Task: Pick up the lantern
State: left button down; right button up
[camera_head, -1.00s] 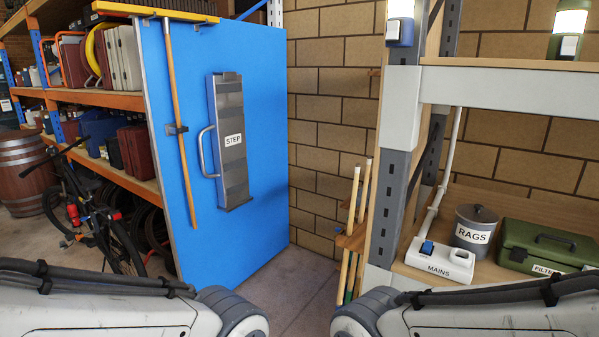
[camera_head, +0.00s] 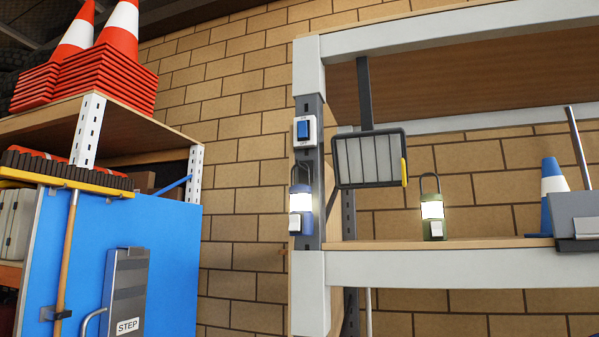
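Two lit lanterns are in view. A blue lantern (camera_head: 301,212) hangs against the grey shelf post, below a blue wall switch. A dark green lantern (camera_head: 432,212) with a looped handle stands upright on the wooden shelf board (camera_head: 385,245) to the right. Neither of my grippers shows in this view, and nothing is seen touching either lantern.
A grey slatted panel (camera_head: 369,160) hangs between the lanterns. A blue and white cone (camera_head: 553,195) and a grey dustpan-like item (camera_head: 577,218) stand right of the green lantern. A blue board (camera_head: 160,235) with a STEP unit (camera_head: 126,290) is at left.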

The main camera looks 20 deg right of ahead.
aim_at(432, 202)
jog(key=u, duration=0.1)
jog(key=k, duration=0.3)
jog(key=z, duration=0.95)
jog(key=i, duration=0.95)
jog(key=z, duration=0.3)
